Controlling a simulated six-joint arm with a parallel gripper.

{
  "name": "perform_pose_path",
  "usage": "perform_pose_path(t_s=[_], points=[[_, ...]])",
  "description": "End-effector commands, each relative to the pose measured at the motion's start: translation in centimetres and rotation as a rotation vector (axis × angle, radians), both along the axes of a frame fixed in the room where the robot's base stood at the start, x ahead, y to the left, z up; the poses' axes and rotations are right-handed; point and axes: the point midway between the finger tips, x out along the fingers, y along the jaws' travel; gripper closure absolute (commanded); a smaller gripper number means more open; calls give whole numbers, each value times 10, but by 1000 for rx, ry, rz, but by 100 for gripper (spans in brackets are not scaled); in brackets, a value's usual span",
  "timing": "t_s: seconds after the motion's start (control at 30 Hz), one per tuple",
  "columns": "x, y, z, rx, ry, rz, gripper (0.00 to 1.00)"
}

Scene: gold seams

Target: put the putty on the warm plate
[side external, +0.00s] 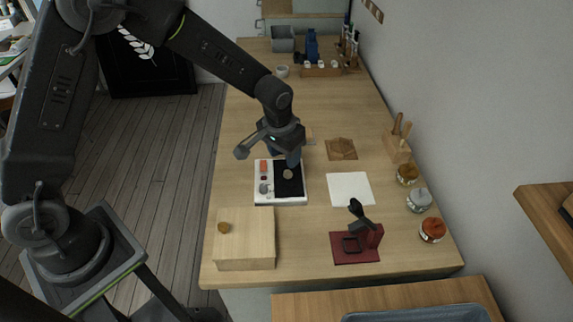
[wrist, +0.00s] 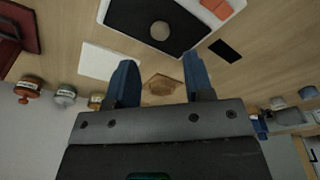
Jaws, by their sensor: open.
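The warm plate appears to be the black panel (side external: 291,189) of a white unit on the bench; the panel also shows at the top of the wrist view (wrist: 128,16). A round beige-grey lump, which looks like the putty (side external: 288,174), lies on the black panel; it also shows in the wrist view (wrist: 160,31). My gripper (side external: 286,158) is over the far part of the unit. Its blue fingers are open in the wrist view (wrist: 158,68), with nothing between them. The lump is beyond the fingertips, apart from them.
A wooden box (side external: 246,250) with a small brown knob stands front left. A white sheet (side external: 350,189), a brown wooden piece (side external: 341,149) and a dark red stand (side external: 355,247) lie to the right. Several jars (side external: 419,200) line the wall. The bench behind my gripper is mostly clear.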

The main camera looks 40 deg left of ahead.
Motion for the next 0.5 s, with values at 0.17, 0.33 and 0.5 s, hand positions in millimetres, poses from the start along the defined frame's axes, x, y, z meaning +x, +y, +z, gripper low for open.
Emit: perform_pose_path(t_s=[0.17,0.33,0.5], points=[[-5,0,35,-1,-3,0,52],[-8,0,53,0,-1,0,52],[-9,0,57,0,1,0,52]])
